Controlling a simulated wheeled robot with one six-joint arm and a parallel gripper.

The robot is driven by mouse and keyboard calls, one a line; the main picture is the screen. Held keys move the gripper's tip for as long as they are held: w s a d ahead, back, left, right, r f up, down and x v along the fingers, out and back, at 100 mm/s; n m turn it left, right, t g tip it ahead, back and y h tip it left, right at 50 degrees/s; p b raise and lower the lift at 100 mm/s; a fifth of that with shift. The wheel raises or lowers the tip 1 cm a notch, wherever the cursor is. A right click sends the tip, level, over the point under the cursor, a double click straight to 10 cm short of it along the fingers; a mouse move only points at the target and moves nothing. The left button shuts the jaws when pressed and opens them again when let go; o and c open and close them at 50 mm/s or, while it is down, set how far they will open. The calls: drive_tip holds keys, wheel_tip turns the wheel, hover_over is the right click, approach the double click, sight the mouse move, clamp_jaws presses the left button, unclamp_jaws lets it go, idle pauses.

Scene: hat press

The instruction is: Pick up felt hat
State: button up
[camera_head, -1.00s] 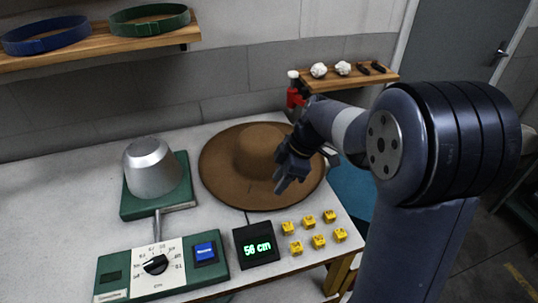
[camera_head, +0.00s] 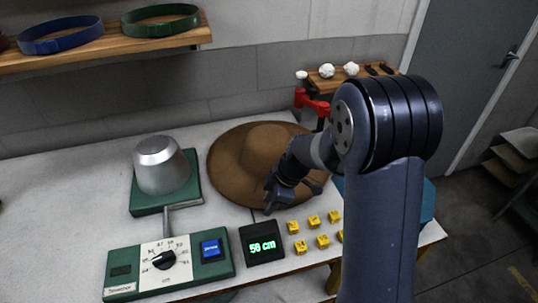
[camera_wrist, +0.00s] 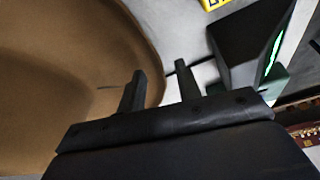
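The brown felt hat (camera_head: 232,163) lies brim down on the white table, right of the metal hat press. My gripper (camera_head: 277,198) is at the hat's front right brim and hides part of it. In the wrist view, the hat's brim (camera_wrist: 75,75) fills the left side. The two fingers of my gripper (camera_wrist: 160,84) are apart.
The metal hat press (camera_head: 162,168) stands on a green base at left. A control panel (camera_head: 167,262) with a dial and blue button is in front. A display (camera_head: 262,243) reads about 56 cm. Several yellow tags (camera_head: 314,221) lie right of it. A shelf (camera_head: 110,42) holds hatbands.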

clamp_jaws()
drive_tip(key=shift+r, duration=0.1)
idle(0.5)
wheel_tip(320, 180, up, 18)
drive_tip(key=b, duration=0.1)
drive_tip(key=shift+b, duration=0.3)
drive_tip(key=shift+a, duration=0.1)
idle(2.4)
